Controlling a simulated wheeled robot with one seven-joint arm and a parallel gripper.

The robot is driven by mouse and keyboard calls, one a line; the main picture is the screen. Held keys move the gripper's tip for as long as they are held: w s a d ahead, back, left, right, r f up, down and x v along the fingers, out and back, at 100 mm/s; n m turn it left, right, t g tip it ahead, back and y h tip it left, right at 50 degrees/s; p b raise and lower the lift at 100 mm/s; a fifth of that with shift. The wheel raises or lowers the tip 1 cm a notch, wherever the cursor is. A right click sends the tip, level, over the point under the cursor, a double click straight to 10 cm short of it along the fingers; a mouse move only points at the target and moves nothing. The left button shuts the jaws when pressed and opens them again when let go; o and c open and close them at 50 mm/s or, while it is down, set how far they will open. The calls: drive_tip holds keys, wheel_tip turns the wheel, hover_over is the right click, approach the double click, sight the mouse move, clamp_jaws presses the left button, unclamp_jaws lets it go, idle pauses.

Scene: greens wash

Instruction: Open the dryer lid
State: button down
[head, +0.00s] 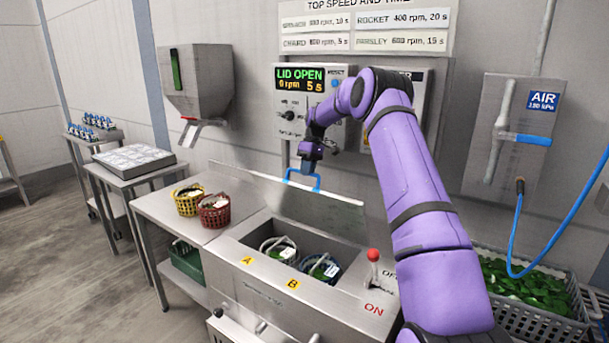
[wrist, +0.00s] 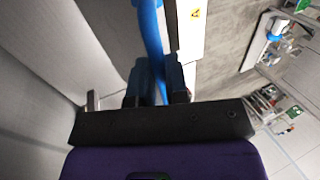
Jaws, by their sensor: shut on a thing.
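The dryer (head: 225,253) is a steel box with its lid (head: 300,207) raised, standing tilted up along its back edge. A blue handle (head: 303,177) is on the lid's upper edge. My gripper (head: 311,165) is at the handle, shut on it. In the wrist view the blue handle (wrist: 150,35) runs between the fingers (wrist: 160,85). Inside the open dryer, two baskets of greens (head: 280,250) (head: 322,267) sit at the places marked A and B. The display (head: 300,79) reads "LID OPEN", 0 rpm, 5 s.
A yellow basket (head: 187,200) and a red basket (head: 214,210) stand on the steel table left of the dryer. A red-knobbed lever (head: 373,256) rises at the dryer's front right. A crate of leaves (head: 522,288) and an air hose (head: 513,235) are at the right.

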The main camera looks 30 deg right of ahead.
drive_tip(key=shift+d+f, duration=0.4)
drive_tip(key=shift+d, duration=0.05)
drive_tip(key=shift+s, duration=0.1)
drive_tip(key=c, duration=1.2)
unclamp_jaws()
drive_tip(key=shift+d+f, duration=0.1)
drive_tip(key=shift+o, duration=0.4)
drive_tip(key=v, duration=0.7)
drive_tip(key=shift+r, duration=0.45)
